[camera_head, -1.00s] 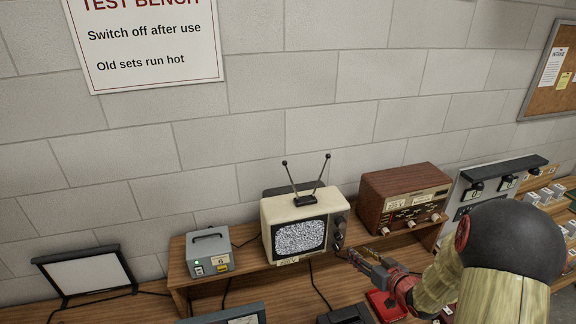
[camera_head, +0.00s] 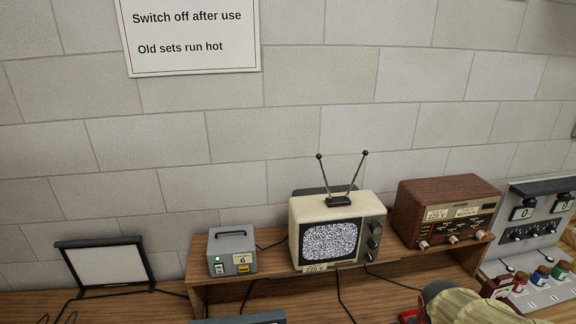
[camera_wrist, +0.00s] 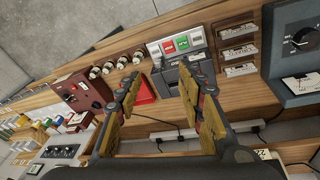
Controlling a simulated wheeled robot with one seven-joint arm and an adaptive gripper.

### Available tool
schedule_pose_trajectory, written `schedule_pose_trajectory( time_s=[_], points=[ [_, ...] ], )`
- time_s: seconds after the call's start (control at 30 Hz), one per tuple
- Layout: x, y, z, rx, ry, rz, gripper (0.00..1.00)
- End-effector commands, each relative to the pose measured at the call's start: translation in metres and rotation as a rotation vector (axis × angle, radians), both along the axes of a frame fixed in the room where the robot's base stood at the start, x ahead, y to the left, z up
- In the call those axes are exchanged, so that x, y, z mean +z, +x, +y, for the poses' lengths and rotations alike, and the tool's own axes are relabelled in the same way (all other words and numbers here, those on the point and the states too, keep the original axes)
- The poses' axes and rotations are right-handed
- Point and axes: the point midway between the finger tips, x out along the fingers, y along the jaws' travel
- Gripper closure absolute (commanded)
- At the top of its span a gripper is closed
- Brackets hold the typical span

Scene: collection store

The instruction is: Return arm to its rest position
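In the head view only part of my arm (camera_head: 465,306) shows, at the bottom edge right of centre, and my gripper is out of that view. In the wrist view my gripper (camera_wrist: 162,84) has its two fingers well apart with nothing held between them. Beyond the fingers lies the bench top with a dark device (camera_wrist: 183,77) and a red item (camera_wrist: 143,90).
A cream television (camera_head: 335,213) showing static stands on a raised wooden shelf, between a grey box (camera_head: 231,245) and a brown radio (camera_head: 447,205). A panel with dials (camera_head: 540,208) is at right, a framed white panel (camera_head: 103,264) at left.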

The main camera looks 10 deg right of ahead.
Motion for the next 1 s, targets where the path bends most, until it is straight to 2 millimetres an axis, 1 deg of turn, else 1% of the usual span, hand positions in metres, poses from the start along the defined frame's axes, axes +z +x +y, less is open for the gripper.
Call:
schedule_pose_trajectory(
  time_s=[0.03, 0.1, 0.2, 0.3, 0.4, 0.5, 0.67, 0.8, 1.0],
  points=[
    [-0.008, -0.006, 0.021, 0.019, 0.017, -0.010, 0.62],
    [-0.007, -0.016, 0.047, 0.041, 0.045, -0.020, 0.62],
    [-0.007, -0.028, 0.081, 0.084, 0.079, -0.056, 0.62],
    [-0.008, -0.033, 0.110, 0.135, 0.099, -0.124, 0.62],
    [-0.007, -0.033, 0.131, 0.197, 0.098, -0.213, 0.62],
    [-0.005, -0.034, 0.145, 0.255, 0.090, -0.280, 0.62],
    [-0.009, -0.035, 0.159, 0.309, 0.090, -0.319, 0.62],
    [-0.012, -0.034, 0.162, 0.323, 0.091, -0.319, 0.62],
    [-0.010, -0.034, 0.162, 0.323, 0.090, -0.319, 0.62]
  ],
)
